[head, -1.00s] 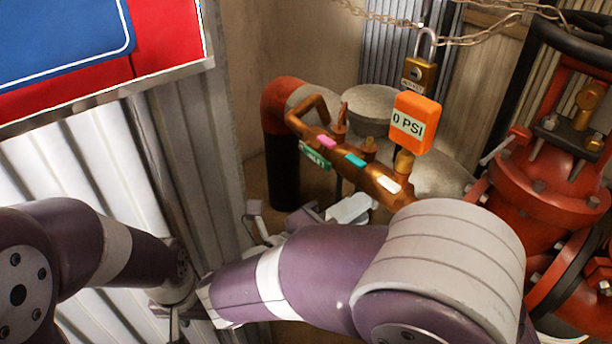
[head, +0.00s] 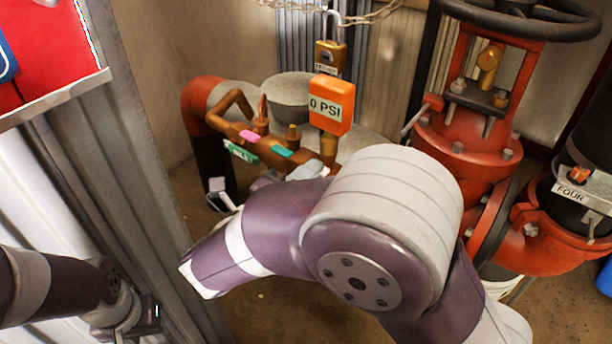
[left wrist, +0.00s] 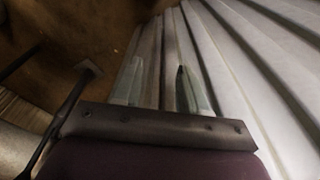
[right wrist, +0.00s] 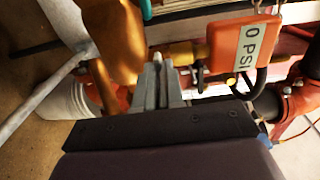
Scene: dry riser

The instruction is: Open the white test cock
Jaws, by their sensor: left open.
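The copper test pipe (head: 225,130) stands in the middle of the head view, with a pink tag (head: 250,136) and a teal tag (head: 282,152). A white patch (head: 308,170) shows past the teal tag, just behind my right arm; I cannot tell whether it is the white tag or part of my gripper. The white test cock is not clearly visible. My right gripper (right wrist: 160,66) has its fingers close together beside copper-coloured metal (right wrist: 118,40); whether anything is between them is unclear. My left gripper (left wrist: 158,75) is open and empty, near the corrugated wall.
An orange "0 PSI" tag (head: 331,104) and a brass padlock (head: 330,58) are above the pipe's right end. A large red valve (head: 465,130) stands at right. Corrugated metal (head: 120,190) closes the left side. Bare floor (head: 265,310) shows below my right arm.

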